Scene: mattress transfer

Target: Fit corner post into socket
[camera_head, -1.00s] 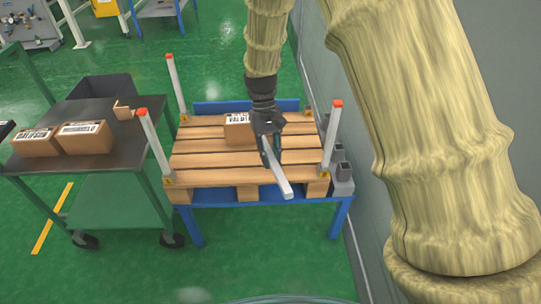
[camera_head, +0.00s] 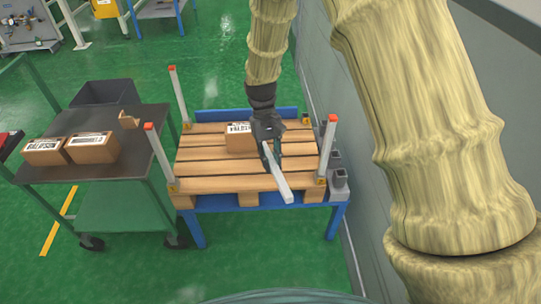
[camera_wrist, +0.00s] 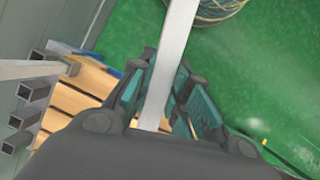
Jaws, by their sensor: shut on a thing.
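My gripper (camera_head: 272,162) is shut on a pale grey corner post (camera_head: 279,186), which is held slanting above the front right part of the pallet. In the wrist view the post (camera_wrist: 172,55) runs up between the fingers of my gripper (camera_wrist: 168,90). The wooden pallet (camera_head: 205,168) lies on a blue table (camera_head: 240,203). Red-topped posts stand at its back left (camera_head: 180,97), front left (camera_head: 161,157) and front right (camera_head: 327,149) corners. The back right corner has a small yellow socket bracket (camera_head: 305,119) with no post showing in it. The held post's lower end is clear of the sockets.
A carton (camera_head: 239,138) lies on the pallet behind my gripper. Grey square tubes (camera_head: 338,178) stand beside the pallet's right edge, near the wall (camera_head: 365,180). A dark cart (camera_head: 120,165) with cartons (camera_head: 92,147) stands at the left. Green floor is open in front.

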